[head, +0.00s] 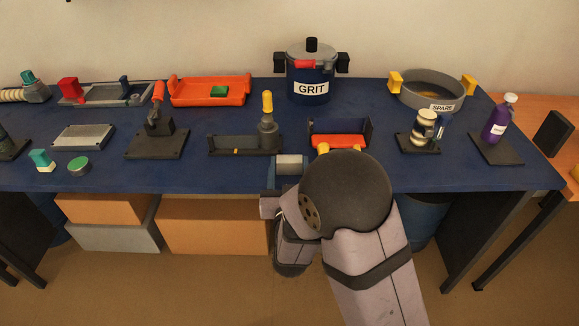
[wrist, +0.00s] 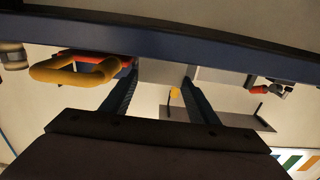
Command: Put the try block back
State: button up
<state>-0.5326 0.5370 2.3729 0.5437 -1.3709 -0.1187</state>
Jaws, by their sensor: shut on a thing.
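A light grey block (head: 290,163), which I take to be the try block, is between the dark blue fingers of my gripper (head: 288,172) near the front edge of the table. My gripper is shut on it. In the wrist view the grey block (wrist: 160,72) shows between the far ends of the two fingers (wrist: 160,90). My arm hides part of the gripper in the head view. A dark fixture (head: 228,146) with a yellow mark and a yellow-topped post stands behind and left of the block.
A red tray with yellow handles (head: 338,141) is close right of my gripper; its yellow handle (wrist: 65,70) shows in the wrist view. The GRIT pot (head: 310,88) stands behind. An orange tray (head: 185,93) holds a green block. Bare blue tabletop (head: 225,175) lies left of my gripper.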

jog(key=o, duration=1.4)
jog(key=shift+r+p, duration=0.2)
jog(key=shift+p, duration=0.1)
jog(key=s+p, duration=0.4)
jog(key=s, duration=0.3)
jog(key=shift+s+p, duration=0.2)
jog(key=shift+p, duration=0.15)
jog(key=shift+f, duration=0.1)
